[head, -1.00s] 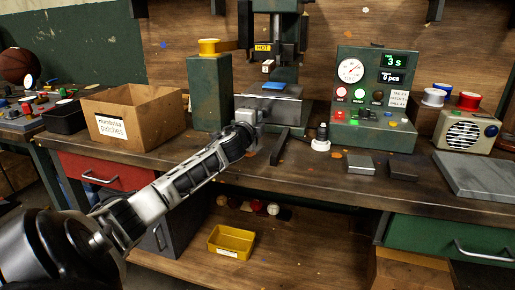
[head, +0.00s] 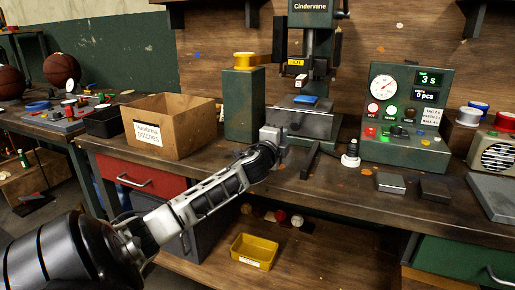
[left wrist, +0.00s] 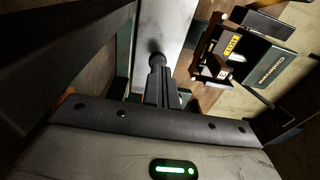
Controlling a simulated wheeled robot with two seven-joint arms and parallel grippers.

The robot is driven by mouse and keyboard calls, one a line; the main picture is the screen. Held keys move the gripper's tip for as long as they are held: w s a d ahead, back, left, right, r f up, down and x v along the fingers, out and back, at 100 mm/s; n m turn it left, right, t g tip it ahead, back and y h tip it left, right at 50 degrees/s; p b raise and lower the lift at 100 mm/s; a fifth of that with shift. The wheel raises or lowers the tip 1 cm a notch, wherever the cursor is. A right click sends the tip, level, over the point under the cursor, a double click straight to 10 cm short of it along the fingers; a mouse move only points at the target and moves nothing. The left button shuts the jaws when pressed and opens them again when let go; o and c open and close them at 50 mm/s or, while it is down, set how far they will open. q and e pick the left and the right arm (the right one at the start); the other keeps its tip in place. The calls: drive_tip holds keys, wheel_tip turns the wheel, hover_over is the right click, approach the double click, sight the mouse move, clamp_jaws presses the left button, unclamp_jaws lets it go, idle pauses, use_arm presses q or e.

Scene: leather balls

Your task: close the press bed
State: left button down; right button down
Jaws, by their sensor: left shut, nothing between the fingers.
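The press bed (head: 318,125) is a grey metal slab under the press head (head: 310,55), which carries a yellow HOT label. A small blue piece (head: 306,99) lies on top of it. My left gripper (head: 283,152) is shut and empty, low at the bed's front left. In the left wrist view the closed fingers (left wrist: 158,82) point at a dark round knob (left wrist: 157,46) in front of the grey bed surface (left wrist: 165,22). I cannot tell whether they touch it. The press head with its label (left wrist: 232,45) is at the upper right there. My right gripper is not in view.
A cardboard box (head: 170,126) stands left of a green post (head: 243,105). A white-based knob (head: 350,154) and green control box (head: 408,115) are further right. The front bench edge is mostly clear.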

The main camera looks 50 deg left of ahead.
use_arm(q)
drive_tip(key=v, duration=0.9)
drive_tip(key=shift+d+f, duration=0.1)
drive_tip(key=shift+f, duration=0.1)
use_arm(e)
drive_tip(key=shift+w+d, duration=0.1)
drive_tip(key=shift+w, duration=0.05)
